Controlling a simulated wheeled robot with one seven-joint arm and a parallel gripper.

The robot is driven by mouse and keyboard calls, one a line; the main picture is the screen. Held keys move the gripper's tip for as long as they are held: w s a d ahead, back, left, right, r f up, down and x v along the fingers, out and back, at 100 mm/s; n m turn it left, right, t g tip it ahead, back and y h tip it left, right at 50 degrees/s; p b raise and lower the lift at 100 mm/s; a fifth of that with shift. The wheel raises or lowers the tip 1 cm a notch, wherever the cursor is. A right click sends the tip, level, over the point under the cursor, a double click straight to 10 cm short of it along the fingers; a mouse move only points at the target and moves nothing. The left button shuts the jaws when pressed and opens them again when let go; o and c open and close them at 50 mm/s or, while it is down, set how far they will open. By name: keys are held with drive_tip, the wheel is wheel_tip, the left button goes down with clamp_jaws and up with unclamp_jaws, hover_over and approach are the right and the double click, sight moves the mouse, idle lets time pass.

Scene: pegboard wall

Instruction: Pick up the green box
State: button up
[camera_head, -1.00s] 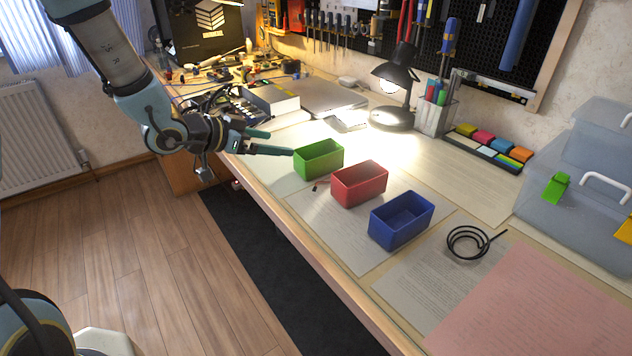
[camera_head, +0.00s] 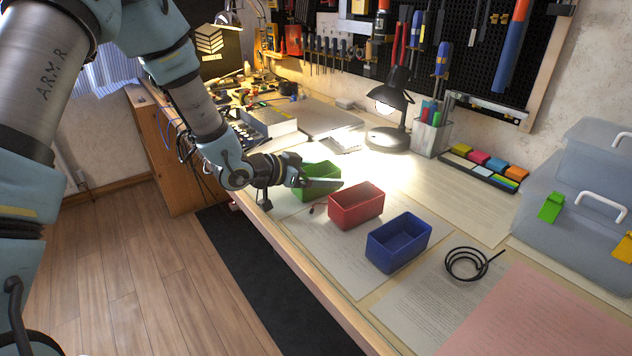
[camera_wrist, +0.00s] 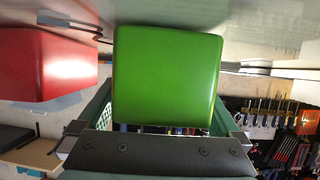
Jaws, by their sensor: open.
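The green box (camera_head: 320,170) is a small open-topped bin on the workbench, at the far end of a row of three. My gripper (camera_head: 322,183) is at the green box in the head view and partly covers it. In the wrist view the green box (camera_wrist: 167,75) fills the middle, with one finger to its left and one to its right. The fingers are apart, and I cannot tell whether either touches the box.
A red box (camera_head: 356,206) stands close beside the green one and also shows in the wrist view (camera_wrist: 50,65). A blue box (camera_head: 398,243) is nearer. A black desk lamp (camera_head: 388,138) and a pen holder (camera_head: 430,138) stand behind. A black wire coil (camera_head: 467,263) lies at the right.

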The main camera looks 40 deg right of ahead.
drive_tip(key=shift+d+f, duration=0.1)
drive_tip(key=shift+d, duration=0.1)
drive_tip(key=c, duration=1.3)
